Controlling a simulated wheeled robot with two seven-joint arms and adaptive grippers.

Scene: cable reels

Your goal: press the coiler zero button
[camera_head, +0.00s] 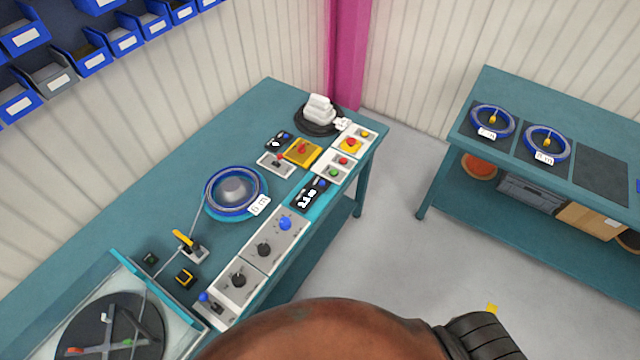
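A blue-rimmed coiler reel (209,206) lies on the left teal bench, with a cable leading to it and a white "m" label. Beside it, a black display (306,196) shows white digits and has a small blue button (322,182) at its far end. A larger blue knob or button (285,223) sits on the white control panel just nearer. I cannot read which one is marked zero. Neither gripper is in view.
Black knobs (264,249), a yellow lever (184,240), a yellow box (303,152) and red and green buttons crowd the bench. A dark turntable (110,335) is at lower left. A second bench (499,93) with reels stands right, across open floor. The near lower middle is blocked.

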